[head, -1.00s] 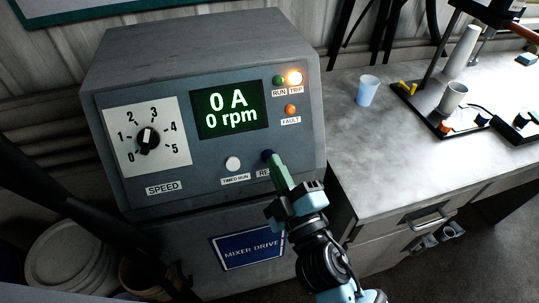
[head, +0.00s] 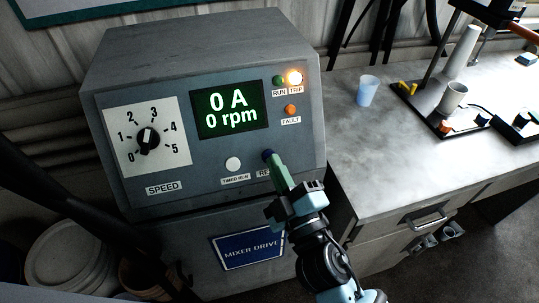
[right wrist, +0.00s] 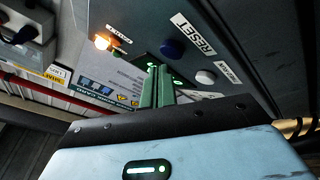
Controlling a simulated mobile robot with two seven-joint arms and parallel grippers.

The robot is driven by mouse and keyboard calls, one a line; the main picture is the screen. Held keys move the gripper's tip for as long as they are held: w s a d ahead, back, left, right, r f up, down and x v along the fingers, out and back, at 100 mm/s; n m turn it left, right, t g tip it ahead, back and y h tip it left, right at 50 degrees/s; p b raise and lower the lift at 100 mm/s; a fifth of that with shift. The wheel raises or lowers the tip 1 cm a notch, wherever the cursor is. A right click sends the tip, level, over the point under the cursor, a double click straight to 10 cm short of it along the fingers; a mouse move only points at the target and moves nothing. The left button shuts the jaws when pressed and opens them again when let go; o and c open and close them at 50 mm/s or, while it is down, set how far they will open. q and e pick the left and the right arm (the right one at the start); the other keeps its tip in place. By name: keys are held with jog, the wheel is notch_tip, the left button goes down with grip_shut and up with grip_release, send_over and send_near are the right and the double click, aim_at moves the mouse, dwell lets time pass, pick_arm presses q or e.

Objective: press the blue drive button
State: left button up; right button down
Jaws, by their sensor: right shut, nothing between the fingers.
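The blue button (head: 267,154) is on the lower right of the grey mixer drive panel (head: 215,165). It also shows in the right wrist view (right wrist: 172,48), beside a RESET label. In the head view the label is partly covered by my fingers. My right gripper (head: 275,165) is shut and empty. Its green fingertips (right wrist: 160,72) are right at the button's lower edge; I cannot tell whether they touch it. The display (head: 230,109) reads 0 A and 0 rpm. The TRIP lamp (head: 294,77) glows brightly. My left gripper is not in view.
A white TIMED RUN button (head: 233,164) sits left of the blue one. The SPEED knob (head: 147,139) points near 0.

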jog(key=shift+w+f, duration=0.1)
jog(key=shift+w, duration=0.05)
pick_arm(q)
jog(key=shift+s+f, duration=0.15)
pick_arm(e)
jog(key=shift+w+a+f, duration=0.1)
jog(key=shift+w+f, duration=0.05)
jog(key=shift+w, duration=0.05)
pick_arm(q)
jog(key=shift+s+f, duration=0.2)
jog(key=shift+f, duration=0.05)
pick_arm(e)
jog(key=shift+w+a+f, duration=0.1)
jog(key=shift+w+f, duration=0.15)
jog(key=shift+w, duration=0.15)
dwell(0.5)
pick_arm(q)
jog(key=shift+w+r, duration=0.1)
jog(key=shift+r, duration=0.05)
pick_arm(e)
jog(key=shift+s+r, duration=0.1)
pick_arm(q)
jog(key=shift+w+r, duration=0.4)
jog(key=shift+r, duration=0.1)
pick_arm(e)
jog(key=shift+s+d+r, duration=0.25)
jog(key=shift+s+r, duration=0.15)
jog(key=shift+s, duration=0.25)
